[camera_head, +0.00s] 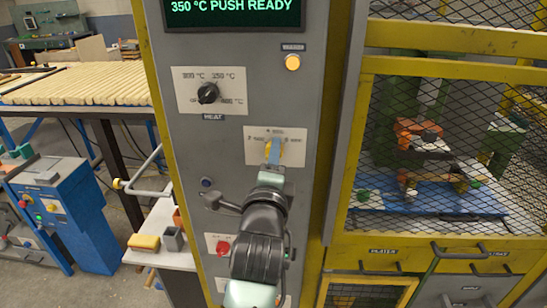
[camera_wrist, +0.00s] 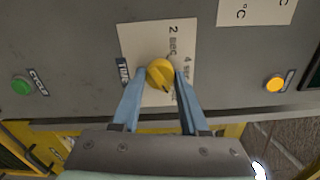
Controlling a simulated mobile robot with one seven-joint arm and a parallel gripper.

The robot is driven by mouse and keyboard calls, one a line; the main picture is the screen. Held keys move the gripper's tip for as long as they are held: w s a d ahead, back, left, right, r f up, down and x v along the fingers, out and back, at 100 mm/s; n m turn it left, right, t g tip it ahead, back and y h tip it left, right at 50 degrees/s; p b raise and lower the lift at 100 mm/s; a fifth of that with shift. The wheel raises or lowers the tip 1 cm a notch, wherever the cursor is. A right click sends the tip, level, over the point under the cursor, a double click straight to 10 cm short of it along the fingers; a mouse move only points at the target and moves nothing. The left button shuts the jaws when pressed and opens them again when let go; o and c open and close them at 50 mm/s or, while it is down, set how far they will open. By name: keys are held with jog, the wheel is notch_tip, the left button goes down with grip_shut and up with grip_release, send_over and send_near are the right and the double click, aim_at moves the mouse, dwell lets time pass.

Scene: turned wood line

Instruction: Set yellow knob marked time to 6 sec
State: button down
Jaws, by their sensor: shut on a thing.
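The yellow knob (camera_wrist: 160,72) sits on a white dial plate (camera_wrist: 142,40) beside the label TIME (camera_wrist: 122,72). The plate shows "2 sec" and "4 sec"; the rest of the scale is hidden behind a finger in the wrist view. A dark mark shows at the knob's lower right edge there, on the side away from "2 sec". My gripper (camera_wrist: 160,80) has its two blue fingers on either side of the knob, shut on it. In the head view my gripper (camera_head: 274,150) covers much of the yellow knob (camera_head: 268,149), and the pointer cannot be read.
Above is a black HEAT knob (camera_head: 208,93) and a display (camera_head: 233,8) reading "350 °C PUSH READY". A lit amber button (camera_head: 292,62), a red knob (camera_head: 223,248) and a green CYCLE button (camera_wrist: 21,87) are on the same panel. A mesh guard (camera_head: 440,130) stands right.

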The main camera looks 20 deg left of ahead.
jog(key=shift+f, duration=0.1)
jog(key=shift+c, duration=2.1)
grip_release()
jog(key=b+v, duration=0.3)
jog(key=v, duration=1)
jog(key=s+d+r+n+t+h, duration=0.1)
jog(key=s+d+r+n+t, duration=0.2)
jog(key=r, duration=0.7)
jog(key=s+d+r+n+t+h, duration=0.2)
jog(key=s+d+r+n+t, duration=0.1)
jog(key=d+r+n, duration=0.4)
jog(key=s+d+r+n+t+h, duration=0.2)
jog(key=s+d+r+n+t, duration=0.1)
jog(key=r, duration=1)
jog(key=d+n+t, duration=0.1)
jog(key=d+n, duration=0.1)
jog(key=n, duration=0.1)
jog(key=shift+n, duration=0.4)
